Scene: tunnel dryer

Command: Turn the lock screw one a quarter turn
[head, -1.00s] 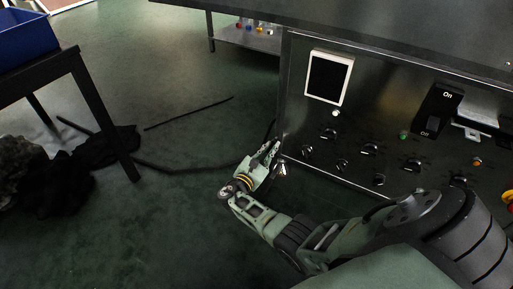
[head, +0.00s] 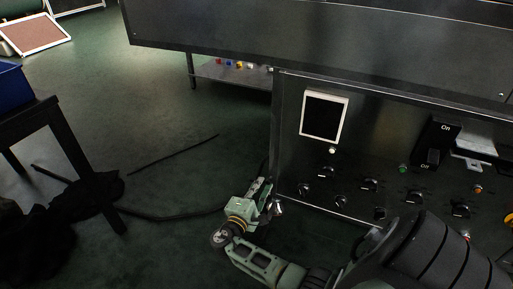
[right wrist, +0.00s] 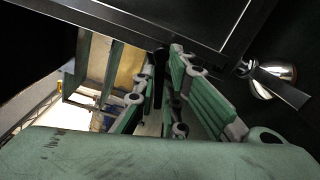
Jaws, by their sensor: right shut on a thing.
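My right gripper (head: 264,189) is at the lower left corner of the steel control cabinet (head: 292,130), low down against its left edge. In the right wrist view its green fingers (right wrist: 165,85) point up towards the cabinet's underside and edge. They are shut on a small dark part, which I take to be lock screw one; the fingers hide most of it, so its turn angle cannot be read. A shiny rounded metal part (right wrist: 275,80) is beside the fingers, apart from them. My left gripper is not in view.
A dark table (head: 62,125) stands at the left. A black cable (head: 165,216) lies on the green floor. Open floor lies between table and cabinet.

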